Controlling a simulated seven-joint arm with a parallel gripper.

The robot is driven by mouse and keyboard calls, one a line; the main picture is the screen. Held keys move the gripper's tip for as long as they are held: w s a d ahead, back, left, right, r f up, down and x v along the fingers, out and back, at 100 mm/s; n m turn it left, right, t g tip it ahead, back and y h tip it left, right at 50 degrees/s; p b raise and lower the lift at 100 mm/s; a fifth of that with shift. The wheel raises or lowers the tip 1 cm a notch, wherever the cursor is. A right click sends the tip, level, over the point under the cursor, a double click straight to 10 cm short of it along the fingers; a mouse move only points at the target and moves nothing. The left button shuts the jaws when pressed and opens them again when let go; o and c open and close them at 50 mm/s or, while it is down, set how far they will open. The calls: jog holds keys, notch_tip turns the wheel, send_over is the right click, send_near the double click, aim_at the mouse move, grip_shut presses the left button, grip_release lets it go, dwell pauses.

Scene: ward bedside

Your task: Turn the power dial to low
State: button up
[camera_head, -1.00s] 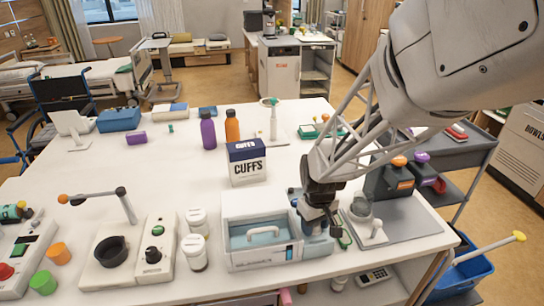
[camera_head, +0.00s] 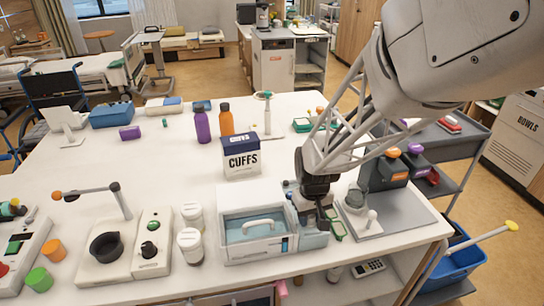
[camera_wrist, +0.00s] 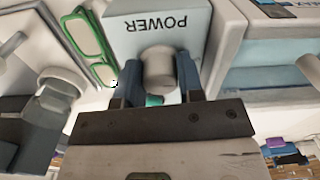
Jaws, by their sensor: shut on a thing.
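The power unit (camera_wrist: 165,22) is a pale box printed "POWER", which reads upside down in the wrist view. In the head view its front (camera_head: 312,241) shows right of the clear-lidded box, mostly covered by my gripper (camera_head: 321,213). The power dial (camera_wrist: 158,68) is a grey round knob on the unit. My gripper (camera_wrist: 159,80) has one finger on each side of the dial and is shut on it. A small teal patch (camera_wrist: 153,100) shows between the fingers. The dial's pointer and any low mark cannot be made out.
The clear-lidded box (camera_head: 256,258) stands close at left of the unit. Green-framed glasses (camera_wrist: 89,45) lie close on the other side, near a grey stand (camera_head: 398,215). The CUFFS box (camera_head: 241,158) is behind. The table's middle left is clear.

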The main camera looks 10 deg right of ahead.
jog(key=m, duration=0.5)
jog(key=shift+m, duration=2.4)
jog(key=o, duration=0.7)
jog(key=shift+c, duration=0.2)
jog(key=shift+r, duration=0.15)
jog(key=shift+r, duration=3.8)
